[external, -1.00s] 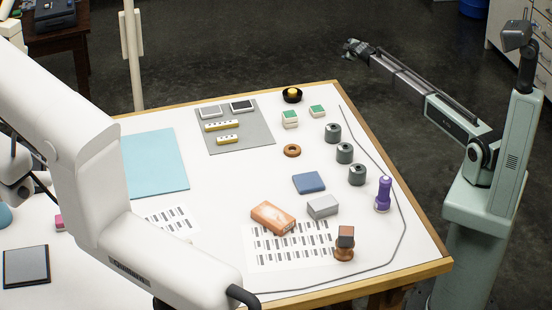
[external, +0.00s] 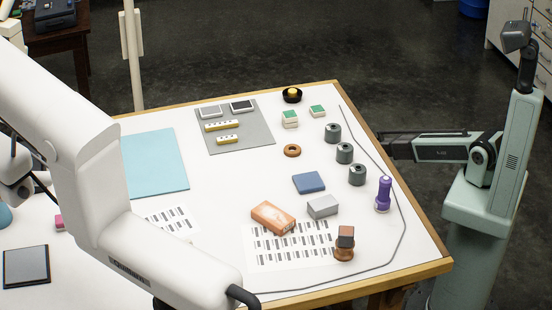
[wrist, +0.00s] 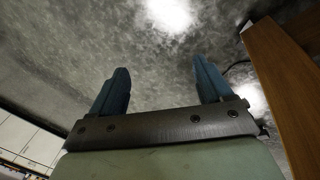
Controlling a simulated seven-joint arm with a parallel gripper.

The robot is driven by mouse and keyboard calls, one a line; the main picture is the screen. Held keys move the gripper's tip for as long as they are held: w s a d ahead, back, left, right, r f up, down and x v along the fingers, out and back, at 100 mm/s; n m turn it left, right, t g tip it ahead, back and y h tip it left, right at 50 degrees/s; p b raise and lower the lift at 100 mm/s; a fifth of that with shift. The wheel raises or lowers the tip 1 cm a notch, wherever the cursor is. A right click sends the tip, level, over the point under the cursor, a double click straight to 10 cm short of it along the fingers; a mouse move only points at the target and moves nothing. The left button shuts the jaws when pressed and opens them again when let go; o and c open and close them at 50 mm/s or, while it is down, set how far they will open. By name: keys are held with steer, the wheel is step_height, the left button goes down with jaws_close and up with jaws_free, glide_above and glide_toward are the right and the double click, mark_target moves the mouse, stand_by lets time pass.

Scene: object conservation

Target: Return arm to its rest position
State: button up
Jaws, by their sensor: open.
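My gripper (wrist: 161,66) shows in the wrist view with two blue fingers spread wide apart and nothing between them. Behind them are a dark metal bar and a pale green body. Grey floor lies beyond the fingertips. In the external view my pale green arm (external: 442,149) stands at the right, beyond the table's right edge. Its upper link is roughly level and points left toward the table. Its far end sits by the table edge, and the gripper cannot be made out there.
The white table (external: 240,215) has a wooden edge, which also shows at the right of the wrist view (wrist: 280,95). Grey cylinders (external: 357,175), a purple-handled item (external: 383,195) and a stamp (external: 345,243) stand near its right side. A white arm (external: 110,190) fills the left foreground.

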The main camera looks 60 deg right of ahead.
steer(key=s+a+f+g+y, duration=0.1)
steer(key=s+a+g, duration=0.1)
steer(key=s+a, duration=0.5)
steer(key=s+a+f+g+y, duration=0.1)
steer(key=s+a, duration=0.6)
steer(key=s, duration=1.1)
steer(key=s+a+f+m+g, duration=0.1)
steer(key=s+a+f+g, duration=0.2)
steer(key=s, duration=1)
steer(key=a+g, duration=0.2)
steer(key=a, duration=0.1)
steer(key=shift+s+a+f+y, duration=0.2)
steer(key=shift+a+f+y, duration=0.05)
steer(key=shift+a+y, duration=0.15)
